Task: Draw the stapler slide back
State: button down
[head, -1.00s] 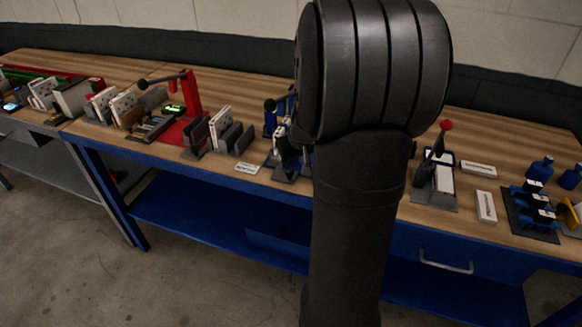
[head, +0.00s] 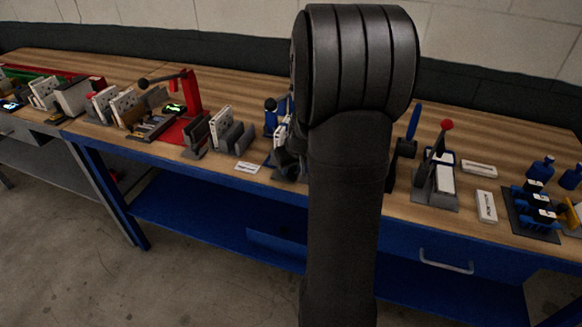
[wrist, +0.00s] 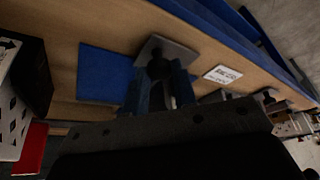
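A blue device with a black knob (head: 270,104), which looks like the stapler, stands at the bench's front edge and is mostly hidden behind my arm. In the wrist view, blue uprights (wrist: 181,82) stand around a dark round knob on a grey plate (wrist: 172,50), beside a blue mat (wrist: 103,74). I cannot make out which part is the slide. My gripper shows in the wrist view only as a broad dark body across the bottom, close to the blue uprights. Its fingertips cannot be made out, nor whether it touches or holds anything.
A white label (head: 247,168) lies at the front edge left of the device. Boxed filters in holders (head: 222,130) and a red press (head: 192,92) stand further left. Right of my arm are a blue-handled lever (head: 413,121) and a red-knobbed lever stand (head: 437,160).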

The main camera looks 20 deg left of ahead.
jog(key=shift+d, duration=5.2)
jog(key=c, duration=1.2)
grip_release()
jog(key=shift+d, duration=0.15)
jog(key=shift+r, duration=0.1)
jog(key=shift+r, duration=0.25)
jog(key=v, duration=1.6)
jog(key=shift+s+r, duration=0.15)
jog(key=shift+r, duration=0.2)
